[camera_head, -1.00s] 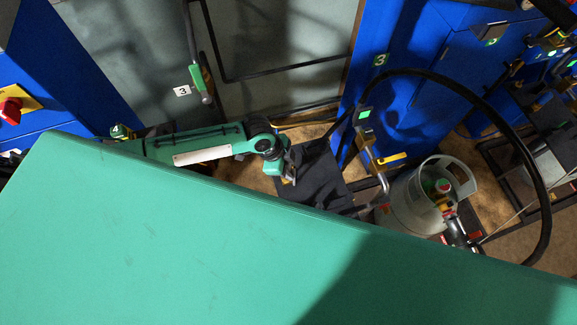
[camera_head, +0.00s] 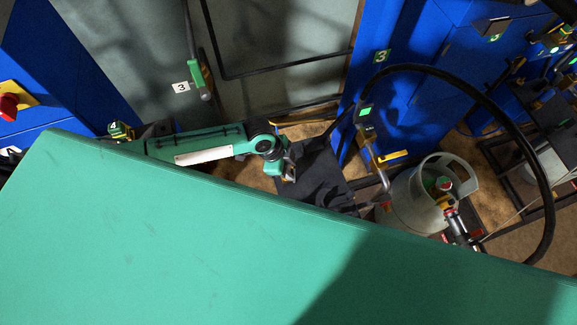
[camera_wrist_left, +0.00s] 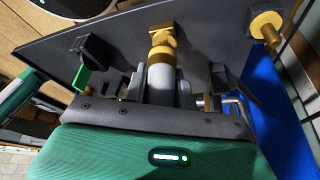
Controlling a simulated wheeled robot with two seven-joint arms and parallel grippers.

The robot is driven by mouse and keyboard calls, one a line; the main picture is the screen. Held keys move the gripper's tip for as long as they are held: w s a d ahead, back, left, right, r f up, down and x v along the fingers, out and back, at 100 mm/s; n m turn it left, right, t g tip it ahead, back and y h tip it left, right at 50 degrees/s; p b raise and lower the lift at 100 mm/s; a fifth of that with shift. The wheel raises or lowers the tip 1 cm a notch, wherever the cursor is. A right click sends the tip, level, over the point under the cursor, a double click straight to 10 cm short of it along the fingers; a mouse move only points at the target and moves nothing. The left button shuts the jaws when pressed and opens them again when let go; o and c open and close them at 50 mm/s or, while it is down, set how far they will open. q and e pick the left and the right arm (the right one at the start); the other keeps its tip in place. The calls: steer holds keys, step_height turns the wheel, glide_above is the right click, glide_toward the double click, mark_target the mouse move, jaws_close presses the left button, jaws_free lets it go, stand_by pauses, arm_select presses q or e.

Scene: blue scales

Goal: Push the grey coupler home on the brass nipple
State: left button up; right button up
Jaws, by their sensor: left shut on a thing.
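In the left wrist view a grey coupler (camera_wrist_left: 161,82) sits between the fingers of my left gripper (camera_wrist_left: 162,92), which is shut on it. The coupler points at a brass nipple (camera_wrist_left: 162,38) on a dark panel (camera_wrist_left: 210,45). The two are roughly in line and their ends appear to meet; I cannot tell how deep the coupler sits. In the head view my left gripper (camera_head: 289,174) is small, at the end of my green arm, beside the dark panel (camera_head: 315,175). The coupler and nipple cannot be made out there. My right gripper is not in view.
A green-tabbed black fitting (camera_wrist_left: 86,66) and a brass knob (camera_wrist_left: 265,27) flank the nipple. A pale gas cylinder (camera_head: 405,205) stands right of the panel, under a black hose arching overhead (camera_head: 490,100). Blue cabinets (camera_head: 430,70) stand behind. A red button (camera_head: 9,107) is at left.

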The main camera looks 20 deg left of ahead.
arm_select(q)
steer(key=shift+f+b, duration=0.35)
steer(key=shift+f, duration=0.35)
steer(key=o, duration=1.1)
steer(key=shift+r, duration=0.1)
steer(key=b+v, duration=0.2)
steer(key=v, duration=1.1)
steer(key=shift+r, duration=0.35)
steer(key=shift+a, duration=0.1)
